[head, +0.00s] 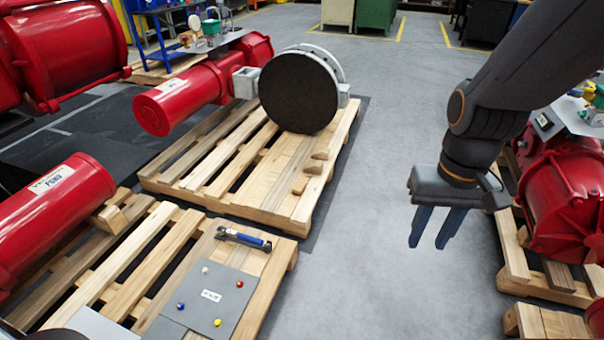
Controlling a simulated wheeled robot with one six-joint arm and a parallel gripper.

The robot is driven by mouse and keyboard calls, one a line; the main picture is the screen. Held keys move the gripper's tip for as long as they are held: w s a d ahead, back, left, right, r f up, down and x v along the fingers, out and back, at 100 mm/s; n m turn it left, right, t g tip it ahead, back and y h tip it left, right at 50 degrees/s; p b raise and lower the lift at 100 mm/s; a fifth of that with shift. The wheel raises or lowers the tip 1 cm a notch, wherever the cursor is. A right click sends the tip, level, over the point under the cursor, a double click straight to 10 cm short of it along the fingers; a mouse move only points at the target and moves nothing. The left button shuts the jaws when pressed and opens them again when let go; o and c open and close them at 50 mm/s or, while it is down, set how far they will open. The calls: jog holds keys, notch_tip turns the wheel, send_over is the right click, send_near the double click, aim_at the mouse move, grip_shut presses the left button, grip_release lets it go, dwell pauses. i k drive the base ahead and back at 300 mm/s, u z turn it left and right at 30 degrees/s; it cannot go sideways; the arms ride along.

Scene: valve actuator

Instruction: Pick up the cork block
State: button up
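Several small tan blocks lie on the middle pallet (235,195), in front of the large dark round valve face. One small block (300,184) lies nearest the front, and another block (313,167) lies just behind it. I cannot tell for sure which of these is the cork block, as they look close to the pallet wood in colour. My gripper (428,243) hangs over the grey floor, right of the pallet and apart from the blocks. Its two blue fingers point down with an empty gap between them.
The round valve (299,91) with its red actuator (190,90) stands on the middle pallet. A blue-handled tool (243,238) and a grey panel (212,296) lie on the front pallet. Red actuators (565,200) stand at right. The floor between is clear.

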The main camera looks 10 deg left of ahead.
aim_at(299, 186)
jog(key=z, duration=0.2)
jog(key=i, duration=2.55)
jog(key=u, duration=2.5)
